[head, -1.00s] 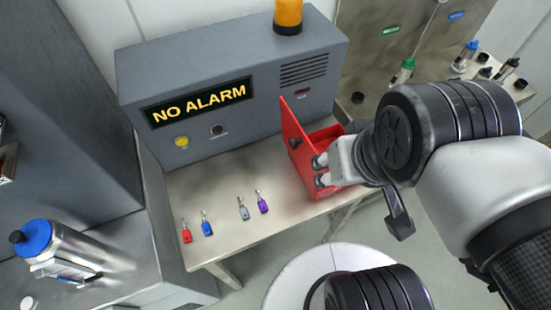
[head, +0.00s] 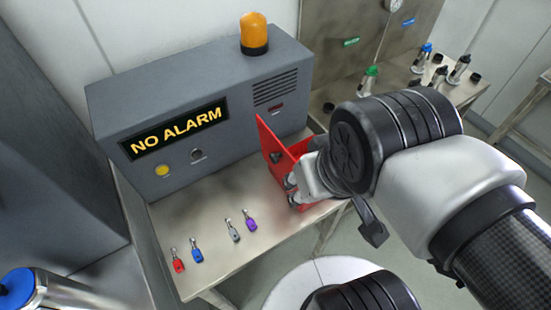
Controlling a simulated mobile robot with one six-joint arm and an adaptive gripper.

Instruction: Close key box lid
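The red key box (head: 300,150) stands on the metal table at its right end, beside the grey alarm cabinet. Its red lid (head: 268,138) stands up, open, on the box's left side, with a dark round knob on it. My gripper (head: 291,189) is at the front of the box, just right of and below the knob. Its two fingertips look apart, with nothing seen between them but red behind. Whether they touch the lid or box I cannot tell. My gripper and wrist hide much of the box.
The grey cabinet (head: 215,95) reads "NO ALARM" and carries an orange beacon (head: 254,35). Red (head: 178,262), blue (head: 196,252), grey (head: 233,231) and purple (head: 250,221) key tags lie on the table (head: 190,212). A blue-capped canister (head: 40,292) is at lower left.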

